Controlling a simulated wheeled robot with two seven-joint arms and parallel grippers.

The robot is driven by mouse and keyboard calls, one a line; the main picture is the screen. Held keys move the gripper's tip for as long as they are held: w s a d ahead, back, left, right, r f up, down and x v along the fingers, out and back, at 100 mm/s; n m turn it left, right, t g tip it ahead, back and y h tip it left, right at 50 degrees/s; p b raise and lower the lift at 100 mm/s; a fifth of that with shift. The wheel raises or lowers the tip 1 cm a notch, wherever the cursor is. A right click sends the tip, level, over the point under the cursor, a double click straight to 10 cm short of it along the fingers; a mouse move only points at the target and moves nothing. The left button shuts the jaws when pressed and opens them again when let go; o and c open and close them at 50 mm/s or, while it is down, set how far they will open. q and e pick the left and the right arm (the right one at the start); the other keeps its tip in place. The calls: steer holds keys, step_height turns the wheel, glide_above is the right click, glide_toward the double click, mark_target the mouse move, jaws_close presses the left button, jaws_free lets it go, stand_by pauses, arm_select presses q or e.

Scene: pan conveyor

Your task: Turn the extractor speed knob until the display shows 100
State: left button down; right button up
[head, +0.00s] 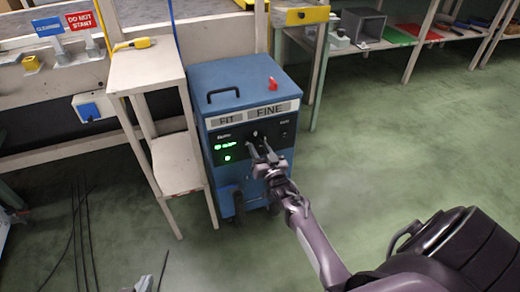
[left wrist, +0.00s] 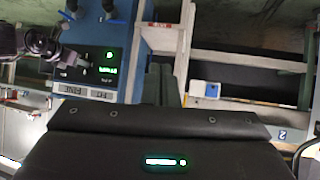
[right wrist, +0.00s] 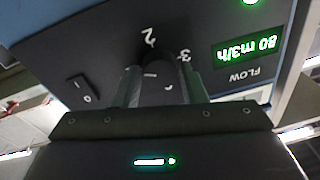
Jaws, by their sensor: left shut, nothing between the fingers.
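The blue extractor unit (head: 238,88) stands on the floor, with a dark control panel on its front. Its display (right wrist: 246,48) is upside down in the right wrist view and reads 80 m3/h, beside the word FLOW. The dark speed knob (right wrist: 163,88) is between the fingers of my right gripper (right wrist: 162,80), with marks 2 and 3 beside it. Those fingers flank the knob with no clear gap. In the head view my right gripper (head: 259,150) covers the knob. My left gripper (head: 165,254) is shut and empty at the bottom edge, low and away from the unit.
A rocker switch (right wrist: 78,90) is on the same panel. A pale wooden stand (head: 150,72) is close against the unit's left side. A red object (head: 273,83) sits on the unit's top. Black cables (head: 82,235) lie on the floor at left. Green floor at right is open.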

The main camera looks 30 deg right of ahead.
steer(key=o, duration=0.3)
steer(key=shift+o, duration=0.2)
steer(key=shift+s, duration=0.15)
steer(key=shift+p+v, duration=0.4)
steer(key=shift+v, duration=0.7)
arm_select(q)
steer(key=s+a+f+g+y+p, duration=0.1)
steer(key=s+a+f+g+y, duration=0.1)
steer(key=s+f+g, duration=0.2)
steer(key=shift+s+a+f+g, duration=0.4)
steer(key=shift+s+f, duration=0.6)
steer(key=shift+s, duration=0.35)
arm_select(e)
steer(key=shift+v, duration=2.7)
